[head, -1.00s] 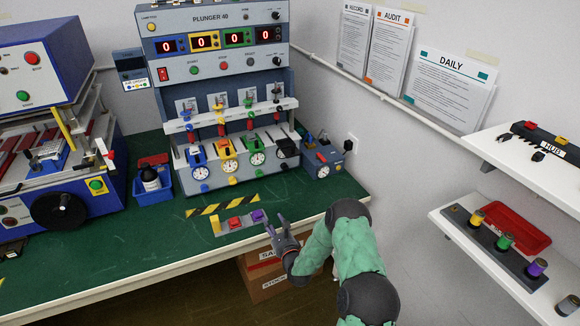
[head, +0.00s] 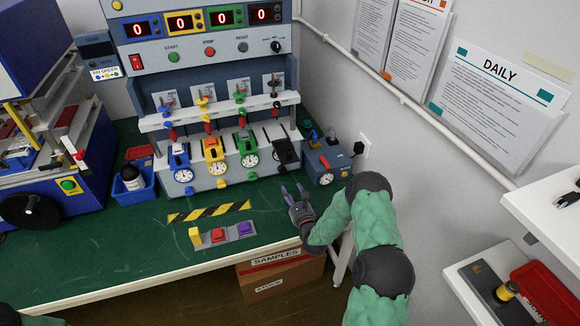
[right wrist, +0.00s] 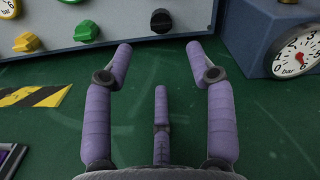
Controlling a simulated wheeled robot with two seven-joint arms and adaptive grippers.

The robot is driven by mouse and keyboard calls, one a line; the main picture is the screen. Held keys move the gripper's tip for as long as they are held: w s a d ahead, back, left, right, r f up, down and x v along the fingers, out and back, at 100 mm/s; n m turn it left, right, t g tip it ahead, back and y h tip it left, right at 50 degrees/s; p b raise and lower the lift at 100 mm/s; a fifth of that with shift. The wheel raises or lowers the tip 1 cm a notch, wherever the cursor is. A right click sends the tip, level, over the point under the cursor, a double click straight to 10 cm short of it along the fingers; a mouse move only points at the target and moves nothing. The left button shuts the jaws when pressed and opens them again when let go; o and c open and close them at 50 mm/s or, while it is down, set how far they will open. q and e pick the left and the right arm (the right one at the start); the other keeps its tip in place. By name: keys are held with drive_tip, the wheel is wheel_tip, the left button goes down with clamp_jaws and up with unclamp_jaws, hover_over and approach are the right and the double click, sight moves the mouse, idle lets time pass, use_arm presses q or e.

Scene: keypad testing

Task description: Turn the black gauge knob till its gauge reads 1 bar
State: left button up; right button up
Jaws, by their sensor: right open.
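The black knob (right wrist: 160,20) sits low on the grey front panel of the plunger machine (head: 205,68), at the top middle of the right wrist view. The machine's black station (head: 286,148) is rightmost in its row; its gauge reading cannot be made out. My right gripper (head: 293,190) is open and empty over the green bench, in front of that station. In the right wrist view its purple fingers (right wrist: 159,52) are spread, pointing toward the panel, with the black knob beyond and between the tips, apart from them. My left gripper is out of view.
A blue box with a dial (right wrist: 297,52) stands right of the knob. Green (right wrist: 86,30) and yellow (right wrist: 28,42) knobs are to its left. A striped bar (head: 209,211) and button block (head: 222,234) lie on the bench. Shelves (head: 545,205) are at right.

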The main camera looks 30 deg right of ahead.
sight(282, 170)
drive_tip(key=shift+w+d, duration=0.15)
drive_tip(key=shift+d, duration=0.05)
drive_tip(key=shift+w, duration=0.2)
drive_tip(key=b+x, duration=0.2)
drive_tip(key=x, duration=0.8)
drive_tip(key=shift+w+r+b, duration=0.1)
drive_tip(key=shift+b, duration=0.25)
drive_tip(key=shift+c, duration=0.3)
clamp_jaws()
